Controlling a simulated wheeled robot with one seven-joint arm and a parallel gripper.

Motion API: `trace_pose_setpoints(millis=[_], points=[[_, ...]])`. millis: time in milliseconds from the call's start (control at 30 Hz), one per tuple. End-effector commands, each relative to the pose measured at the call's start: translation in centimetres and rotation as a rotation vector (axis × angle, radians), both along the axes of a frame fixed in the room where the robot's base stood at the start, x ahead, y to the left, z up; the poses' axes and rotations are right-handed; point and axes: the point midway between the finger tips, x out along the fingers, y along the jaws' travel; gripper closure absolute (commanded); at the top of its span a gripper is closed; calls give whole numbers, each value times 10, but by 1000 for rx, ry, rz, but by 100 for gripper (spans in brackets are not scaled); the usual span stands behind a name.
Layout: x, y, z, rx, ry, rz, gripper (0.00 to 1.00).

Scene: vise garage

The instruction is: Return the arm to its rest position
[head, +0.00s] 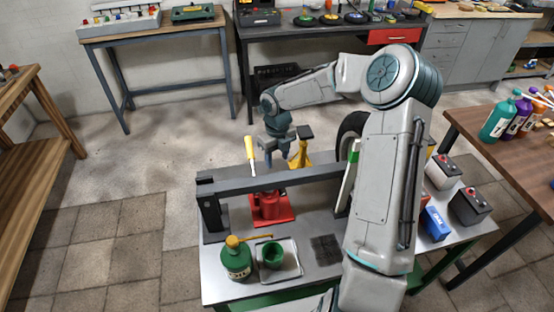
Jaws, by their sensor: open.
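My gripper (277,147) hangs from the end of my bent arm, fingers pointing down. It is open, with no object seen between the fingers, over the far edge of the workbench (222,289). In the picture it lies between a yellow-handled tool (250,150) at left and a yellow stand (300,155) at right. Whether it touches either of them cannot be told. My arm crosses the right half of the view and hides part of the bench.
A dark bar (275,181) spans the bench above a red vise-like piece (268,205). A green bottle (236,260) and a tray (291,268) with a green cup stand in front. Batteries (469,205) stand at right. Brown tables flank both sides; the left floor is clear.

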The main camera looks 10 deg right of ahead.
Motion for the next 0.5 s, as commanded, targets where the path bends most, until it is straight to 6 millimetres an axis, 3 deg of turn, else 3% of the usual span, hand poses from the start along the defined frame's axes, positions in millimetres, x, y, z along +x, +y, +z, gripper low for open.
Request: trace_pose_setpoints(millis=[367, 500], points=[[-1, 0, 1, -4, -1, -14, 54], [-12, 1, 13, -39, -2, -141, 54]])
